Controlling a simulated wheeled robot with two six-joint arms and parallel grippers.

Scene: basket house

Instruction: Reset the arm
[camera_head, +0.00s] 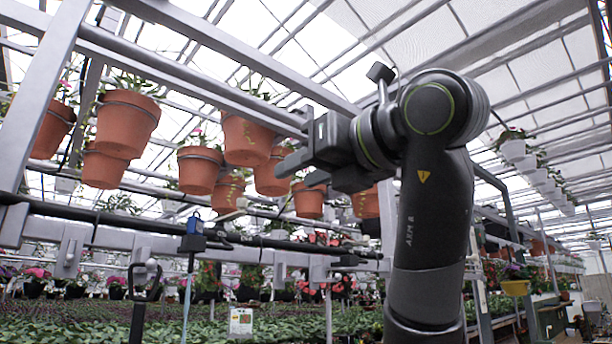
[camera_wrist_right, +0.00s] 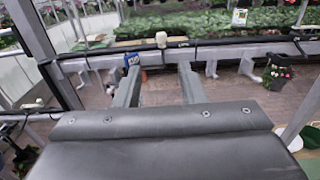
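My right arm (camera_head: 430,220) rises at the right of the head view and bends over to the left at its top. My right gripper (camera_head: 296,173) points left, raised in front of the hanging pots. In the right wrist view the two fingers of my right gripper (camera_wrist_right: 159,72) stand apart with nothing between them, so it is open and empty. My left gripper is in neither view.
Terracotta pots (camera_head: 128,124) hang from a metal frame (camera_head: 215,85) behind and left of my right gripper. A dark horizontal pipe (camera_head: 130,222) with a blue device (camera_head: 195,225) runs below. Beds of green plants (camera_head: 270,320) lie beyond.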

